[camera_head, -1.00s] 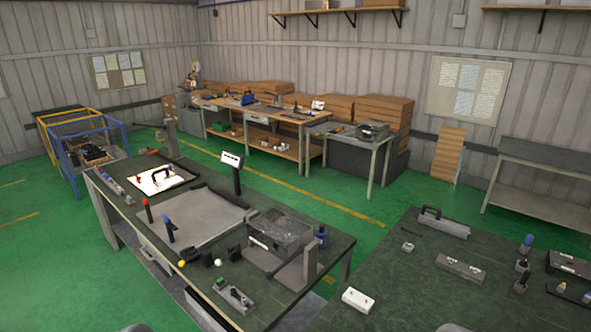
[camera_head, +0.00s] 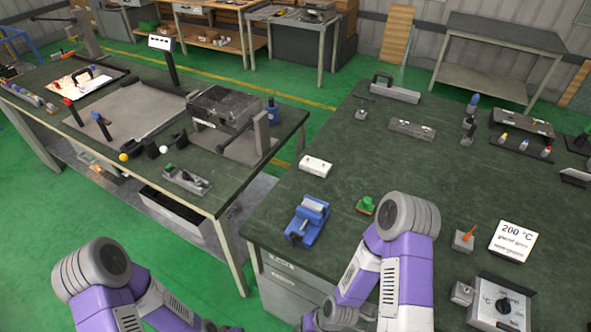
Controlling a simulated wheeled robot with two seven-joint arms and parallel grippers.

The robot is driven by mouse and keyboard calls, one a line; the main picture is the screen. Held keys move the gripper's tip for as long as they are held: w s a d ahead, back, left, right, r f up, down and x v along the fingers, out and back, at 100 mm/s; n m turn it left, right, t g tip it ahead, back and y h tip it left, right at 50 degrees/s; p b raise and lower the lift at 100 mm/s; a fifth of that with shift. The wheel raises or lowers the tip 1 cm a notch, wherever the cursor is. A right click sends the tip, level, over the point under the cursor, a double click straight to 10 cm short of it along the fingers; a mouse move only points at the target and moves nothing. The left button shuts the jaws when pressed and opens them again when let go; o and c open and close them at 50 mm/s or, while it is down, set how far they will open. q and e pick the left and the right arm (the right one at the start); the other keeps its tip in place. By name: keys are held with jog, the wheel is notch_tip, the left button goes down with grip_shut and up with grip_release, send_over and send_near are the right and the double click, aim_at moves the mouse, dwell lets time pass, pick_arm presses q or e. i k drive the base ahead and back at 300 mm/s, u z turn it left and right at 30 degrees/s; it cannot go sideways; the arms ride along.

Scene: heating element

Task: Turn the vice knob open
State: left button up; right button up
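A blue vice (camera_head: 308,218) stands near the front left corner of the right-hand dark green table (camera_head: 330,145). Its knob is too small to make out clearly. My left arm comes in at the bottom left, over the floor and short of the tables. My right arm rises at the bottom centre, just right of the vice and over the table's front edge. Neither gripper's fingers can be made out.
A green object (camera_head: 366,205) and a white box (camera_head: 315,166) are near the vice. A dial box (camera_head: 502,304) and a "200 °C" sign (camera_head: 512,240) are at the right. Another workbench (camera_head: 60,120) with tools stands left, with green floor between.

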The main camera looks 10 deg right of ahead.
aim_at(296, 238)
jog(key=z, duration=1.25)
jog(key=k, duration=0.65)
jog(key=u, duration=1.05)
jog(key=i, duration=0.5)
